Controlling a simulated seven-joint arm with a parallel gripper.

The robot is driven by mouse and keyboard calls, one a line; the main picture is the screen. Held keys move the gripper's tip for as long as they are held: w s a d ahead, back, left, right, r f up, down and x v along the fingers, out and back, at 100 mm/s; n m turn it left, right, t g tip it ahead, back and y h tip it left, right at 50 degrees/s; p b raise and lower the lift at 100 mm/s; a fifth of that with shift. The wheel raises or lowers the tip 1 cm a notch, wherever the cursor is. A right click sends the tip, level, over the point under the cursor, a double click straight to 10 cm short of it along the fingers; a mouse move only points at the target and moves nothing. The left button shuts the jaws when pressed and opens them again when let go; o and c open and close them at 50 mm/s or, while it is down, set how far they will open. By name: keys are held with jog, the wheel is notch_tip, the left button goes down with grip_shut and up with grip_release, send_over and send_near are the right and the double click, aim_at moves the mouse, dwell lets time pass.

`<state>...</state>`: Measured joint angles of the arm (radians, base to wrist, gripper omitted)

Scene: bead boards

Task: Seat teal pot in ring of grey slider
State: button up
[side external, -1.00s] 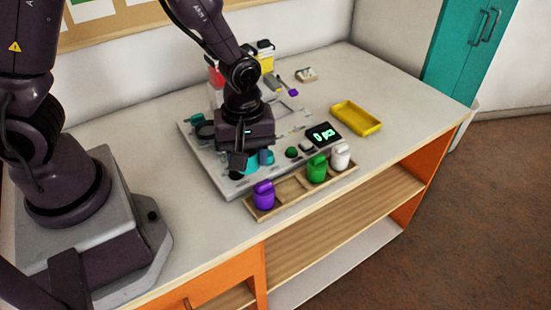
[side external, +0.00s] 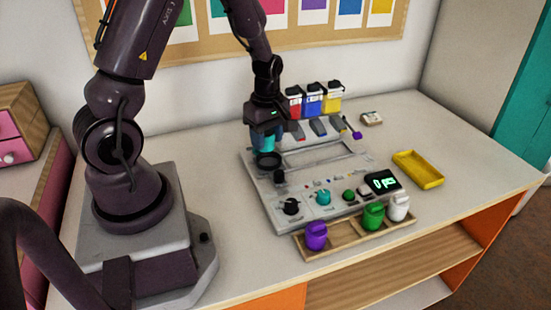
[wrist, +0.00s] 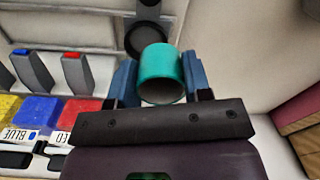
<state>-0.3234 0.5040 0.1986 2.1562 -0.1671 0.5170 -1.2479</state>
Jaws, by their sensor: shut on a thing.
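My gripper (side external: 266,131) is shut on the teal pot (side external: 264,140), holding it at the back left of the grey board (side external: 263,192). In the wrist view the pot (wrist: 160,72) sits between the two blue fingers of my gripper (wrist: 160,80), its round open end facing the camera. A dark ring (side external: 268,161) lies just below the pot, with a dark knob near it. In the wrist view the ring (wrist: 142,37) is just beyond the pot, which partly overlaps it; the two look apart. I cannot tell the slider's grey body from the board.
Red, blue (side external: 312,103) and yellow bins stand behind the board. Several knobs, including a teal one (side external: 323,197), and a display (side external: 382,182) line its front. A wooden tray (side external: 345,232) holds purple, green and white jars.

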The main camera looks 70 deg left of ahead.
jog(key=w+a, duration=0.1)
jog(key=a, duration=0.2)
send_over(270, 164)
jog(key=shift+n, duration=0.4)
jog(key=shift+a+f, duration=0.1)
jog(key=shift+f, duration=2.45)
jog(key=shift+f, duration=0.9)
jog(key=o, duration=1.4)
jog(key=shift+r, duration=3.5)
